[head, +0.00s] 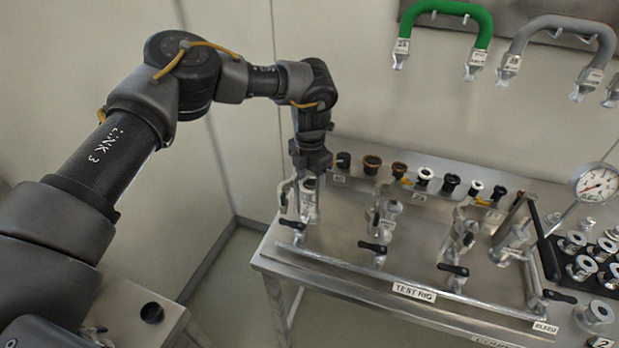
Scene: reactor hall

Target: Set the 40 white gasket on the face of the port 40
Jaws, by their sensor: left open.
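My left gripper (311,163) points down over the left end of the test rig, with its fingertips just above or in front of the leftmost port fitting (309,207). It is open; I see nothing held in it. Two white gaskets, one larger (424,174) and one smaller (476,186), stand in the row along the rig's back. The gripper may hide the left end of that row. More metal port fittings stand at the middle (387,213) and right (461,232). The size labels are too small to read, so I cannot tell which is 40. My right gripper is out of view.
Black and brown gaskets (372,164) share the back row. Black-handled valves (373,248) line the rig's front. A pressure gauge (597,184) and a rack of metal flanges stand at the right. Green (441,8) and grey hoses hang on the wall above.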

